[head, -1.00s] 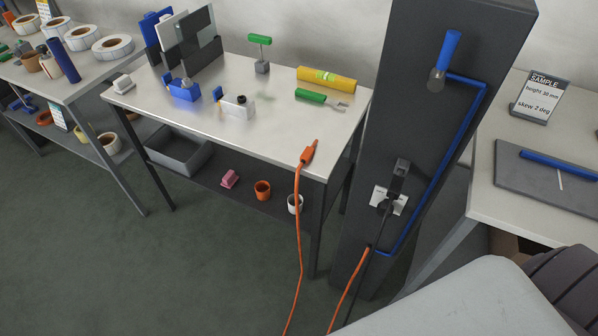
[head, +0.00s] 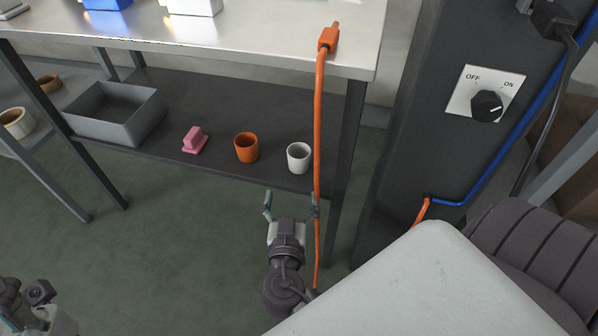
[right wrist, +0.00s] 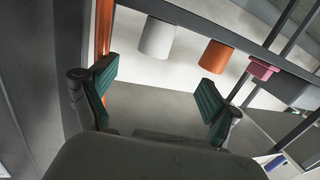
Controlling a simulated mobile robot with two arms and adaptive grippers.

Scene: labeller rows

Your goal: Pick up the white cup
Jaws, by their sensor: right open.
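The white cup (head: 299,157) stands upright on the dark lower shelf near its front right edge. In the right wrist view the white cup (right wrist: 157,38) is ahead of the fingers, at the top. My right gripper (head: 291,204) is open and empty, in front of the shelf edge and apart from the cup. Both its fingers (right wrist: 158,88) show spread in the right wrist view.
An orange cup (head: 246,148) stands left of the white one, then a pink block-like thing (head: 195,140) and a grey bin (head: 115,113). An orange cable (head: 319,130) hangs just right of the white cup, close to my right finger. A table leg (head: 345,150) stands behind it.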

